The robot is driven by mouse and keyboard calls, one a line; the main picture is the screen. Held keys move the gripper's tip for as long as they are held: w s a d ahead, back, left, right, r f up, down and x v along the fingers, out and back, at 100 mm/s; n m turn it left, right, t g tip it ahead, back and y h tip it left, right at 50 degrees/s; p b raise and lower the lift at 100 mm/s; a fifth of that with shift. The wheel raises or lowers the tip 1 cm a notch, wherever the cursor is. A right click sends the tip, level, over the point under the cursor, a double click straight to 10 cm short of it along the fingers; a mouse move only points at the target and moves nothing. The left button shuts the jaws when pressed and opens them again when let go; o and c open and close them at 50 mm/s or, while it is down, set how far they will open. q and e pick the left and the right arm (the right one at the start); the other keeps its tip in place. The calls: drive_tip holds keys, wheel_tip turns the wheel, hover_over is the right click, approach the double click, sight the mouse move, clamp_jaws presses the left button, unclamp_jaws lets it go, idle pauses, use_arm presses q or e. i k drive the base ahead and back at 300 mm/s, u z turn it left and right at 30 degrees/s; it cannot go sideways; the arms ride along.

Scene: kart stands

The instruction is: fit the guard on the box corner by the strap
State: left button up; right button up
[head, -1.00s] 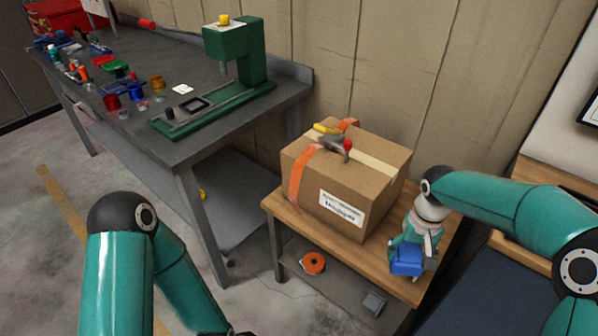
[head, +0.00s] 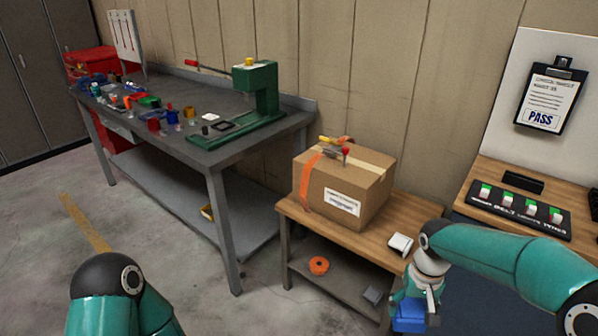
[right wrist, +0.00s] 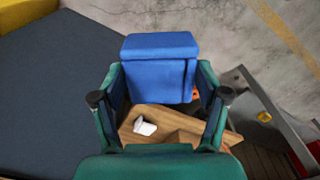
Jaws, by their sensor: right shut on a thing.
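The cardboard box (head: 335,198) stands on the wooden top of a small stand. An orange strap (head: 307,182) runs over its left part and down the front. A tool with yellow and red ends (head: 335,148) lies on top by the strap. My right gripper (head: 412,312) is shut on a blue angled piece, which looks like the guard (head: 408,318). It holds the piece at the stand's front right corner, apart from the box. The guard (right wrist: 158,72) also shows between the fingers in the right wrist view. Only my left arm's upper part shows; its gripper is out of view.
A small white object (head: 400,244) lies on the stand's top (head: 385,232), right of the box. An orange roll (head: 318,266) sits on its lower shelf. A grey workbench (head: 215,160) with a green press stands left. A bench with a switch panel (head: 520,208) is right.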

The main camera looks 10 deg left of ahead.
sight(300, 166)
drive_tip(key=u, duration=0.3)
drive_tip(key=i, duration=0.7)
drive_tip(key=u, duration=0.75)
drive_tip(key=i, duration=1.1)
drive_tip(key=z, duration=0.3)
